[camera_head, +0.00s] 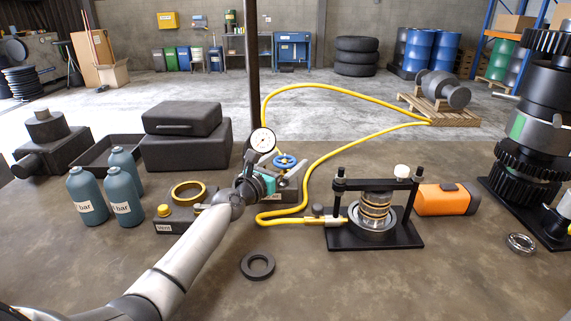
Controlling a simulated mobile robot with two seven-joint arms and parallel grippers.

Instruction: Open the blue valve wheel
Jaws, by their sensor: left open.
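The blue valve wheel (285,161) sits on a small valve assembly near the middle of the table. My left arm reaches in from the lower left, and my left gripper (278,176) is open just in front of the wheel. The fingers are small in this view; I cannot tell whether they touch the wheel. A round white dial gauge (262,140) stands just left of and above the wheel. The valve body below is partly hidden by my gripper. My right gripper is not in view.
A yellow hose (336,156) loops beside the valve to a black press (375,235) on the right. Teal bottles (122,208), black cases (185,153) and a brass ring (188,193) stand left. A dark ring (257,266) lies in front; the front table surface is mostly clear.

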